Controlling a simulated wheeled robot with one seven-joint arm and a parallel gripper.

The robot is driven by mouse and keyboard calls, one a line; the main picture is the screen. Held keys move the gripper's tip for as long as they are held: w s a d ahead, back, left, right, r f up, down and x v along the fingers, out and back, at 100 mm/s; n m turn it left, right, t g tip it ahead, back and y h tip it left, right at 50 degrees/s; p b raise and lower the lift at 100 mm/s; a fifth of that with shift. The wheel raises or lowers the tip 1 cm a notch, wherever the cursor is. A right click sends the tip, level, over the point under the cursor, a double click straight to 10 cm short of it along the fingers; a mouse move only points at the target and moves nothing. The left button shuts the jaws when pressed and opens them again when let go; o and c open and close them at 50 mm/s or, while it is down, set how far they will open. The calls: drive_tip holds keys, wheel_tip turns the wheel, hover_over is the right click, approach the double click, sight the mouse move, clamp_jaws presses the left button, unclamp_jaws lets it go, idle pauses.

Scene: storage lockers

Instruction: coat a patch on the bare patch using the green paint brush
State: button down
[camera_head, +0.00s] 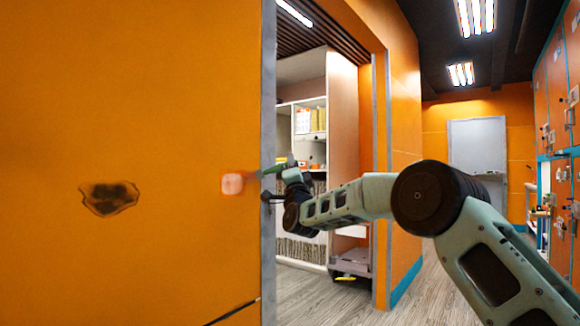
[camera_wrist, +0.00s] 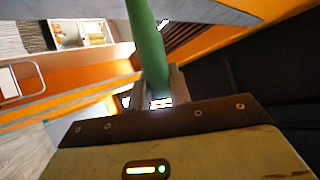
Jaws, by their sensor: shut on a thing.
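The green paint brush (camera_head: 274,168) is held out to the left by my gripper (camera_head: 291,172), past the wall's grey edge. In the wrist view its green handle (camera_wrist: 148,45) rises from between the fingers of my gripper (camera_wrist: 158,88), which is shut on it. A pale pinkish, rounded square patch (camera_head: 231,185) shows on the orange wall at the brush's far end. I cannot tell whether the bristles touch it; that end is blurred. A dark, ragged-edged mark (camera_head: 110,197) is on the same wall farther left. Either could be the bare patch.
The orange wall (camera_head: 140,90) fills the left and ends at a grey vertical edge (camera_head: 268,80). Beyond it is a doorway with white shelves (camera_head: 305,120) and a low cart (camera_head: 350,265). Orange lockers (camera_head: 555,85) line the right. Wooden floor (camera_head: 425,290) shows below my arm.

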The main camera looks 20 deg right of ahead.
drive_tip(key=s+d+b, duration=0.3)
drive_tip(key=s+b, duration=0.2)
drive_tip(key=b, duration=0.1)
drive_tip(key=shift+d, duration=0.25)
idle(0.3)
